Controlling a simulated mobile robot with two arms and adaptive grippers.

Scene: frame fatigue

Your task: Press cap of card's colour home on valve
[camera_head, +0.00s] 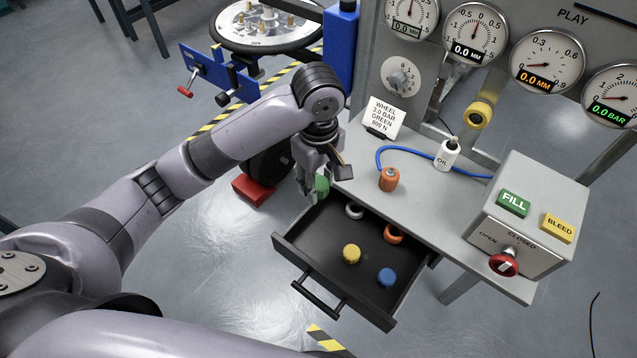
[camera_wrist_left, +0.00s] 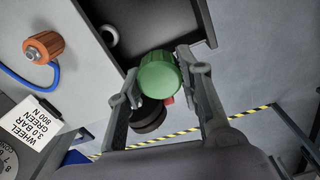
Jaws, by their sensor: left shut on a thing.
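The white card (camera_head: 384,116) reads WHEEL, 3.0 BAR, GREEN, 800 N; it also shows in the left wrist view (camera_wrist_left: 32,121). My left gripper (camera_head: 318,191) is shut on the green cap (camera_wrist_left: 160,75), at the left back corner of the open drawer. The green cap also shows in the head view (camera_head: 322,186), partly hidden by the fingers. The drawer (camera_head: 305,270) holds a yellow cap (camera_head: 351,254), a blue cap (camera_head: 386,277), an orange cap (camera_head: 393,233) and a grey ring-like cap (camera_head: 354,211). I cannot make out the valve. My right gripper is not in view.
An orange-brown fitting (camera_head: 389,179) with a blue hose (camera_head: 420,152) and an oil bottle (camera_head: 447,155) stand on the bench (camera_head: 430,205). A box with FILL (camera_head: 513,203) and BLEED buttons and a red knob (camera_head: 503,264) is at right.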

